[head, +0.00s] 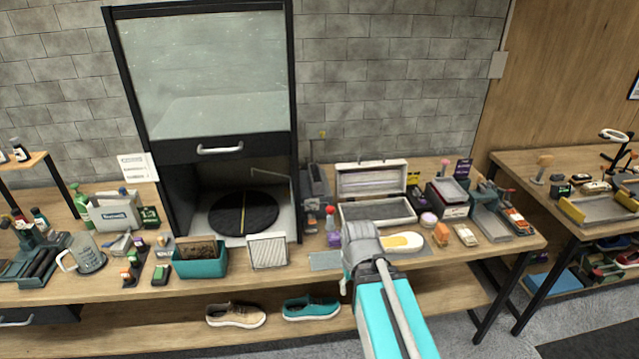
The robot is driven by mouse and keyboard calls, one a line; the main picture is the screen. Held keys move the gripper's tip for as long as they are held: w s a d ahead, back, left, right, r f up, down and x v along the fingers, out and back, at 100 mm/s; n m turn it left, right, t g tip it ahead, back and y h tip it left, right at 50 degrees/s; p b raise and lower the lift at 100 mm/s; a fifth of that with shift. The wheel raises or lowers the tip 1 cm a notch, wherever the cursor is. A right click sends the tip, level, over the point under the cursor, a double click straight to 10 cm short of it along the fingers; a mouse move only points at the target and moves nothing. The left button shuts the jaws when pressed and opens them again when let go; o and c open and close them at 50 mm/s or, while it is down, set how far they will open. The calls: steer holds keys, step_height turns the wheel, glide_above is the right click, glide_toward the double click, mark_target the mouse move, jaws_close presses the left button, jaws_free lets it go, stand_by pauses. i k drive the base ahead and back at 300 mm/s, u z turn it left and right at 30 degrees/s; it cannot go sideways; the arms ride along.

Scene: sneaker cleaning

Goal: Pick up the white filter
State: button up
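A white filter (267,251), a square panel with fine vertical slats, stands upright near the front edge of the wooden bench, in front of the open cabinet. My gripper (347,284) is to the right of the filter and apart from it, over the front of the bench, at the end of my turquoise and grey arm. Its fingers are small and partly hidden behind its own body, so I cannot tell if they are open or shut.
A teal bin (201,260) stands just left of the filter. The black cabinet (205,150) with a round turntable (244,212) is behind. An open white case (378,212) lies behind my arm. A grey mat (326,261) lies between filter and gripper. Shoes (311,308) sit on the lower shelf.

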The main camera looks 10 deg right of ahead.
mark_target(266, 250)
steer(key=u, duration=0.1)
steer(key=i, duration=1)
steer(key=z, duration=0.05)
